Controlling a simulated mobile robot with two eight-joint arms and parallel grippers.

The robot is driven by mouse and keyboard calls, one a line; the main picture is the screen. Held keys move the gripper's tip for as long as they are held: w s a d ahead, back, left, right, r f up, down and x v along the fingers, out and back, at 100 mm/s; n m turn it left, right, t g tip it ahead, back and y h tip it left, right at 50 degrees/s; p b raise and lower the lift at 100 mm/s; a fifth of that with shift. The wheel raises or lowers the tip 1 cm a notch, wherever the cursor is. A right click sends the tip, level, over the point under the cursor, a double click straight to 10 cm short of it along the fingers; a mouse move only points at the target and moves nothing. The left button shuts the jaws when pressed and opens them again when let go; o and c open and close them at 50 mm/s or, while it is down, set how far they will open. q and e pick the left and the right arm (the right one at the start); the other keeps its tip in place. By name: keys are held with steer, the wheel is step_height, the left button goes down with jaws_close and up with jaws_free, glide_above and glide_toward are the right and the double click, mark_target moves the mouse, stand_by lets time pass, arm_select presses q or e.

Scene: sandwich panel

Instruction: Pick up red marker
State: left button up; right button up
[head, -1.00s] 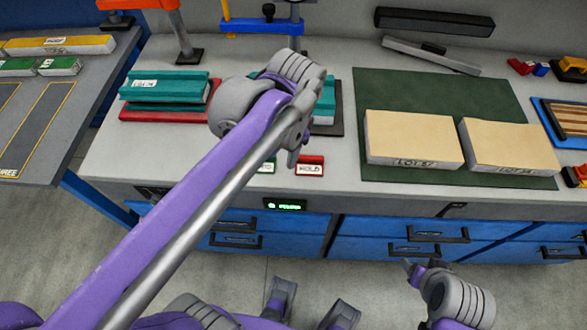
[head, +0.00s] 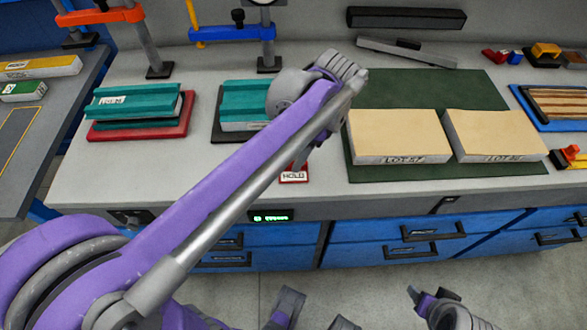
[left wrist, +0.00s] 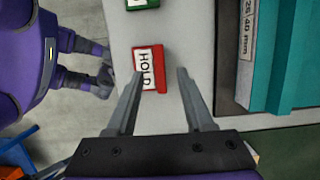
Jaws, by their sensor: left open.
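The red marker, a small block with a white HOLD label, lies near the front edge of the workbench in the head view (head: 294,178). It also shows in the left wrist view (left wrist: 151,68). My left gripper (left wrist: 160,74) is open and empty, above the marker, with its fingers spread toward either side of it. In the head view my left gripper (head: 299,163) is partly hidden by its own arm. My right gripper (head: 414,294) is low in front of the bench; its jaws are too small to read.
A green marker (left wrist: 142,3) lies near the red one. Teal fixtures on a red base (head: 185,128) and a dark base (head: 218,132) stand behind. Two tan panels (head: 398,134) lie on a green mat (head: 356,176) to the right. Blue drawers (head: 375,234) are below the bench edge.

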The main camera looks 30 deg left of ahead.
mark_target(287, 176)
arm_select(q)
steer(key=shift+x, duration=1.2)
jaws_close()
